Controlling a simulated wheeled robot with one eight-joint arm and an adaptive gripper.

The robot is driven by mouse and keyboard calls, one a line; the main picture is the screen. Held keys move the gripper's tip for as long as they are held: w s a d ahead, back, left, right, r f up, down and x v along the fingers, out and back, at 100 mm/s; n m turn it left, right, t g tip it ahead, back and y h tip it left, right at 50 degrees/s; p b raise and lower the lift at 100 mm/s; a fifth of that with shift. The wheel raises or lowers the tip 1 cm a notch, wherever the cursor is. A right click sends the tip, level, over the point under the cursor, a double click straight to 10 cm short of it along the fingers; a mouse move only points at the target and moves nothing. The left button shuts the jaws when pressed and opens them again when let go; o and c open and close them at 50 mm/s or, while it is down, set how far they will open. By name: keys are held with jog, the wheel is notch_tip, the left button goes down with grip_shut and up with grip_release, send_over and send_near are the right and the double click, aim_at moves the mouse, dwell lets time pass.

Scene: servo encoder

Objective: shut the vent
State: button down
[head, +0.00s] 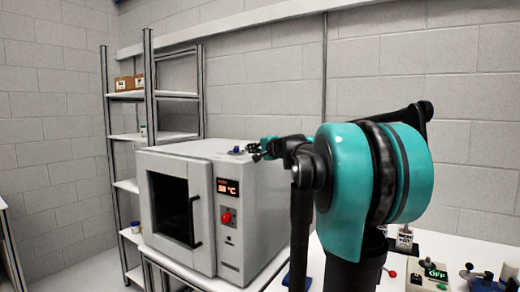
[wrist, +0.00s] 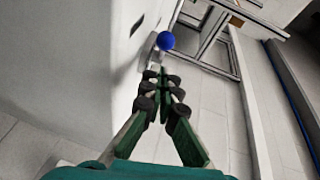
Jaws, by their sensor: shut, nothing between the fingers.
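The grey-white oven (head: 180,153) stands on a table, with its dark-windowed door closed. A small blue piece (head: 236,150) shows on its top, probably the vent's knob. In the wrist view it is a blue ball (wrist: 165,41) just beyond my fingertips, beside the pale surface, with a small dark slot (wrist: 136,26) nearby. My gripper (head: 253,150) is over the oven top, just right of the blue piece. In the wrist view my gripper (wrist: 161,73) has its green fingers together and empty. I cannot tell whether it touches the ball, or how far open the vent is.
The oven front has a red display (head: 228,187) and a red knob (head: 226,217). A metal shelf rack (head: 147,90) with boxes stands behind and left. A white table (head: 450,250) with small devices is at the right, one showing "OFF". A block wall is behind.

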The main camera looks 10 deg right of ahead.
aim_at(237, 149)
jog(key=shift+w+a+f, duration=0.15)
jog(key=shift+w+a, duration=0.05)
jog(key=shift+a, duration=0.35)
jog(key=shift+w+a+f, duration=0.1)
jog(key=shift+w+a, duration=0.05)
jog(key=shift+a, duration=0.35)
jog(key=shift+a, duration=0.1)
jog(key=shift+a+m+h, duration=0.3)
jog(key=shift+h, duration=0.1)
